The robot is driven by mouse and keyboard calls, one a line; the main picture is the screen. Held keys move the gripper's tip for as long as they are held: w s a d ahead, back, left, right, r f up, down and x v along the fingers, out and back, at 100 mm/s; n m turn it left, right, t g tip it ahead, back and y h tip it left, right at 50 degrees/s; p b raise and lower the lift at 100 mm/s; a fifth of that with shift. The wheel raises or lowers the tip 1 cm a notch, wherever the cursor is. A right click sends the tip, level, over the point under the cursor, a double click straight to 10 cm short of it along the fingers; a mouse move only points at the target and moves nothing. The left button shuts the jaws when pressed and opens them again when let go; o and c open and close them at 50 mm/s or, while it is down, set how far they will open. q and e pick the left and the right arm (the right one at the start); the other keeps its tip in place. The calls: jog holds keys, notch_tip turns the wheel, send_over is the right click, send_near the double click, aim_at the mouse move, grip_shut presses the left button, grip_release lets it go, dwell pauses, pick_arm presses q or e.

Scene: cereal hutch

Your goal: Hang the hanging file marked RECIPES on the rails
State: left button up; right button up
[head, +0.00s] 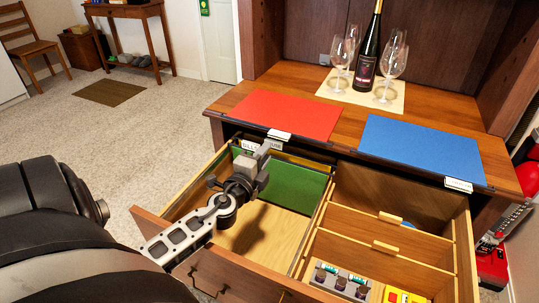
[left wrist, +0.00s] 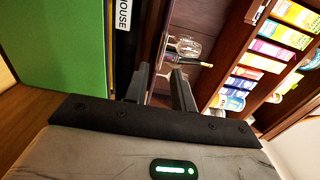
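A red hanging file (head: 290,112) and a blue hanging file (head: 422,147) lie flat on the hutch counter. Each has a dark rod and a white tab at its front edge; I cannot read which is marked RECIPES. A green hanging file (head: 290,188) hangs in the open drawer's left compartment. A tab reading HOUSE (left wrist: 124,14) shows behind it. The rails (head: 312,222) run along the compartment's sides. My left gripper (head: 262,152) is above this compartment, near the HOUSE tab and below the red file's edge. Its fingers, also in the left wrist view (left wrist: 162,92), are apart and empty.
A wine bottle (head: 367,50) and several glasses stand on a mat (head: 340,93) behind the files. The drawer's right side has wooden dividers (head: 380,219) and small items in front. Between the red and blue files is a strip of bare counter.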

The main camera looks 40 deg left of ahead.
aim_at(277, 137)
pick_arm(q)
jog(key=x, duration=0.7)
jog(key=shift+w, duration=0.3)
jog(key=shift+w+a+b, duration=0.25)
jog(key=shift+w+b, duration=0.05)
jog(key=shift+w, duration=0.2)
grip_shut()
jog(key=shift+r, duration=0.15)
